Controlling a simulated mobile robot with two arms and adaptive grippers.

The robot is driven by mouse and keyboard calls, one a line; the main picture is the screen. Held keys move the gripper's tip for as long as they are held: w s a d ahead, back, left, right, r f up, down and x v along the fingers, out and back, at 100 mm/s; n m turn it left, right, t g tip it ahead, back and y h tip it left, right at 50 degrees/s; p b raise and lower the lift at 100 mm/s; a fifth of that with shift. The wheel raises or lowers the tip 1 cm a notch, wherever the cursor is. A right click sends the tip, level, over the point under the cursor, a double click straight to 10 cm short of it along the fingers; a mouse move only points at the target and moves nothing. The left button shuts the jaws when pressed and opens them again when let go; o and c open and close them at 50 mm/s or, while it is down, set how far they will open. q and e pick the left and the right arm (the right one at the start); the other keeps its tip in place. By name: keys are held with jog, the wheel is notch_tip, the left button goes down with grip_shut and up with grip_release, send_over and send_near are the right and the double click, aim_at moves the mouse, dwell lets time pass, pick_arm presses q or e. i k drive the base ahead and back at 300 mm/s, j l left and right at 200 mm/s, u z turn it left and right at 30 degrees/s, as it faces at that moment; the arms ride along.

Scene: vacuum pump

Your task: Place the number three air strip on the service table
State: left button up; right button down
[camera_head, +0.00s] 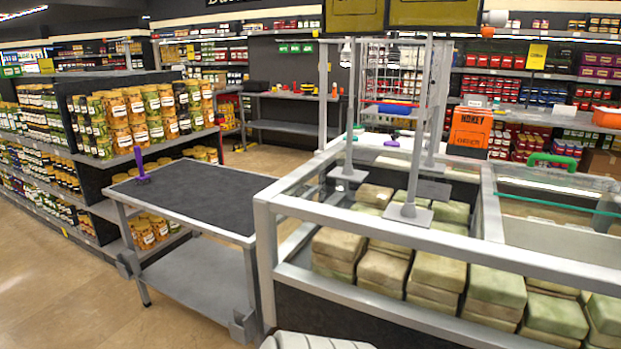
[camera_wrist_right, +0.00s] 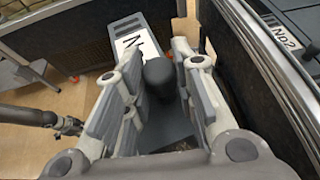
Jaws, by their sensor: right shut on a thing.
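In the right wrist view my right gripper (camera_wrist_right: 162,68) is shut on the black knob of a grey air strip (camera_wrist_right: 128,26). The strip has a white label starting with "N"; my gripper hides the rest, so I cannot read its number. The service table (camera_head: 225,205) stands left of centre in the head view, with a dark top, grey frame and lower shelf. A small purple upright object (camera_head: 141,166) stands near its far left edge; the rest of its top is bare. Neither gripper shows in the head view.
Another labelled strip, reading "NO2" (camera_wrist_right: 287,38), lies at the right of the wrist view. A glass-sided display case (camera_head: 400,225) with stacked green and tan packs adjoins the table's right. Shelves of jars (camera_head: 125,115) stand behind and left. Floor (camera_head: 60,290) is clear at front left.

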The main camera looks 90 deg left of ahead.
aim_at(188, 198)
jog(key=j+u, duration=0.15)
jog(key=u, duration=0.95)
jog(key=j+u, duration=0.3)
jog(key=j, duration=0.2)
jog(key=j+u, duration=0.35)
jog(key=j, duration=0.15)
jog(key=i+j+u, duration=0.3)
jog(key=j, duration=0.15)
jog(key=j+u, duration=0.3)
jog(key=j, duration=0.15)
jog(key=i+j, duration=0.2)
jog(key=j, duration=0.25)
jog(key=i+j+u, duration=0.1)
jog(key=i+j, duration=0.15)
jog(key=j, duration=0.15)
jog(key=i+j, duration=0.2)
jog(key=j, duration=0.2)
jog(key=i+j, duration=0.25)
jog(key=j, duration=0.15)
jog(key=i+j+u, duration=0.1)
jog(key=i+j, duration=0.15)
jog(key=j, duration=0.2)
